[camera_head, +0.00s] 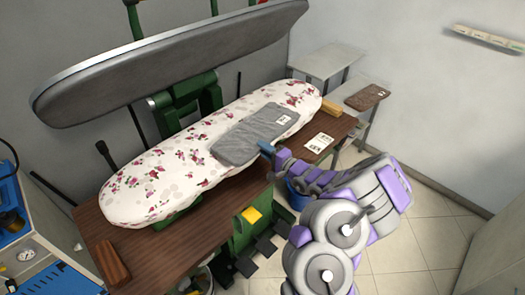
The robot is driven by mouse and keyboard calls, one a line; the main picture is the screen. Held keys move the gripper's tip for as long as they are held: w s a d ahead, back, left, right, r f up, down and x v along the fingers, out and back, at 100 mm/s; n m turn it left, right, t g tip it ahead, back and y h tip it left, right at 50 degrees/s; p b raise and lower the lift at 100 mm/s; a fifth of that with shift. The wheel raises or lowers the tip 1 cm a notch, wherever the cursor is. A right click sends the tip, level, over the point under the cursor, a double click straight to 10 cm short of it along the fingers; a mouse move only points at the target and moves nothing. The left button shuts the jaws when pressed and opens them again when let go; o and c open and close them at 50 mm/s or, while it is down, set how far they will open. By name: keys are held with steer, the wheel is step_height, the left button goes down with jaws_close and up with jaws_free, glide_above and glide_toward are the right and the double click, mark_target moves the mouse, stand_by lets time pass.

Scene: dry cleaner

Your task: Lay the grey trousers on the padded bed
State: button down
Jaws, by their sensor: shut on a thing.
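The grey trousers (240,141) lie folded flat on the floral padded bed (152,178), across its middle-right part. A small pale tag shows at their far right corner. My gripper (267,149) is at the near edge of the trousers, at the bed's front side. It is shut on that edge; the fingertips are small and partly hidden against the cloth.
The grey upper press plate (165,62) is raised above the back of the bed. A brown table (175,241) surrounds the bed, with a wooden block (331,107), a card (318,142) and a brown brush-like block (112,262). A blue bucket (297,193) stands below.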

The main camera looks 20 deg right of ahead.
mark_target(258, 131)
steer(key=w, duration=0.2)
steer(key=w+d, duration=0.1)
steer(key=w, duration=0.1)
steer(key=shift+d+f, duration=0.1)
steer(key=shift+f, duration=0.05)
step_height(258, 131, down, 4)
steer(key=shift+r+b, duration=0.15)
steer(key=shift+b, duration=0.45)
steer(key=c, duration=0.9)
jaws_free()
steer(key=shift+r, duration=0.1)
